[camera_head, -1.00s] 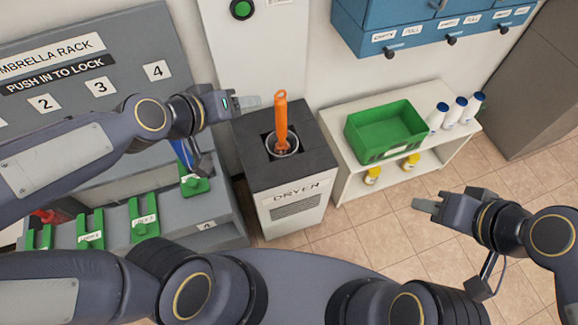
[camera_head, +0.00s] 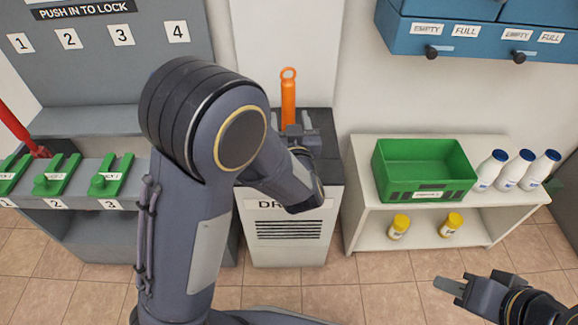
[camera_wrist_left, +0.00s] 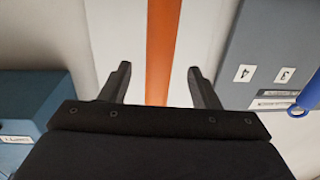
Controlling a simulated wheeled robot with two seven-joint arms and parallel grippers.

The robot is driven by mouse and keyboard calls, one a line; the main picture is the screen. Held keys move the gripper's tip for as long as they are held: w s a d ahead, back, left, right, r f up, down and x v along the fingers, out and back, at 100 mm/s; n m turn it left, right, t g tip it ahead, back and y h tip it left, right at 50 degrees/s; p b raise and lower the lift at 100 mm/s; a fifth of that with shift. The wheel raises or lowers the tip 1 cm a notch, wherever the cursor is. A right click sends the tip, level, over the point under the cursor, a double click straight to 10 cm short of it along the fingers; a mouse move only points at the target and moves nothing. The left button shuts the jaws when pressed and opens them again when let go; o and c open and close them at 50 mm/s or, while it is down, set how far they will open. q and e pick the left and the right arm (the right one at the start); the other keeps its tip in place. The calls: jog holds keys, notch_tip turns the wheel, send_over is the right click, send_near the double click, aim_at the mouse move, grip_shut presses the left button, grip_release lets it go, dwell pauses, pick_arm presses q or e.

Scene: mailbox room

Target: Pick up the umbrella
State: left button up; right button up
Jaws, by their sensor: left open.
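An orange umbrella (camera_head: 288,95) stands upright in the dryer (camera_head: 290,240); its looped top and upper part show in the head view, and its lower part is hidden behind my left arm and gripper. My left gripper (camera_head: 297,125) is at the umbrella, above the dryer top. In the left wrist view my left gripper (camera_wrist_left: 159,70) is open, and the orange umbrella (camera_wrist_left: 162,45) runs between its two fingers, with gaps on both sides. My right gripper (camera_head: 452,286) is low at the right, away from the umbrella; its finger gap is unclear.
The umbrella rack (camera_head: 95,178) at the left has green numbered locks and a red umbrella (camera_head: 18,128). A blue handle (camera_wrist_left: 308,95) shows in the left wrist view. A white shelf (camera_head: 362,200) with a green bin (camera_head: 425,172) and bottles stands right of the dryer.

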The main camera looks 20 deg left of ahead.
aim_at(289, 114)
pick_arm(q)
jog(key=b+x, duration=0.1)
jog(key=x, duration=0.3)
jog(key=shift+f, duration=0.15)
jog(key=shift+w+a, duration=0.2)
jog(key=shift+w, duration=0.3)
grip_shut()
